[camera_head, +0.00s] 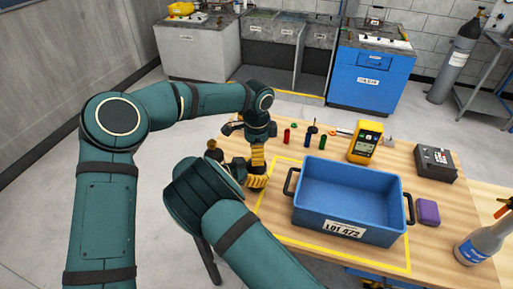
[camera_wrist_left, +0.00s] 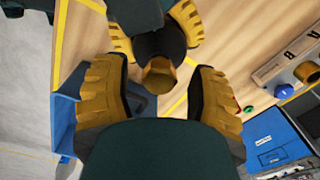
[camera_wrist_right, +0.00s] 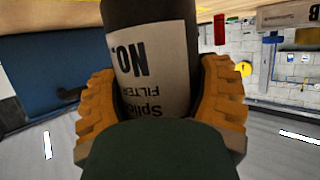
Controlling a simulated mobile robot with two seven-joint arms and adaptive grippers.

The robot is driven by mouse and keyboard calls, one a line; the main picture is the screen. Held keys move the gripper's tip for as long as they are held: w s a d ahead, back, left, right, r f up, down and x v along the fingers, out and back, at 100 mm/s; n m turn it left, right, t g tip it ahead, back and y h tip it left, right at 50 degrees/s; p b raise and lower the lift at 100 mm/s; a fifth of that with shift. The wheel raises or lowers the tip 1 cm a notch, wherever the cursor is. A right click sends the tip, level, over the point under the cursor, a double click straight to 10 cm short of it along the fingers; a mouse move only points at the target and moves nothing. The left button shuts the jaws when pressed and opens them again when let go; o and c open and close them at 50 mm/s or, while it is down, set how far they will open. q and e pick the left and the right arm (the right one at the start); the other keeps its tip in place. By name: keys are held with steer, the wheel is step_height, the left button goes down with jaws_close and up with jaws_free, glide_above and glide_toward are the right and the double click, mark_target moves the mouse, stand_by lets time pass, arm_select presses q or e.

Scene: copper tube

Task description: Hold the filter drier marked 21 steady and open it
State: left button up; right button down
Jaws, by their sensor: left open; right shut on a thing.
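The filter drier is a dark cylinder with a pale label (camera_wrist_right: 155,70), clasped between the yellow fingers of my right gripper (camera_wrist_right: 160,78) in the right wrist view. The label reads "NO." and "FILTER" upside down; its number is hidden. In the left wrist view its brown cap end (camera_wrist_left: 159,75) points toward my left gripper (camera_wrist_left: 160,85). The left fingers are open, one on each side of the cap, with a gap to it. In the head view my left gripper (camera_head: 257,158) is just above my right gripper (camera_head: 256,181); the drier is mostly hidden there.
A blue crate (camera_head: 340,231) labelled LOT 472 stands inside a yellow outline on the wooden table, right of my grippers. Behind are small coloured parts and a yellow meter (camera_head: 366,141). A purple block (camera_head: 428,211) and spray bottle (camera_head: 482,243) are at the right.

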arm_select(q)
steer(key=shift+c, duration=0.3)
jaws_close()
steer(key=n, duration=0.7)
steer(key=shift+r, duration=0.3)
steer(key=shift+r, duration=0.85)
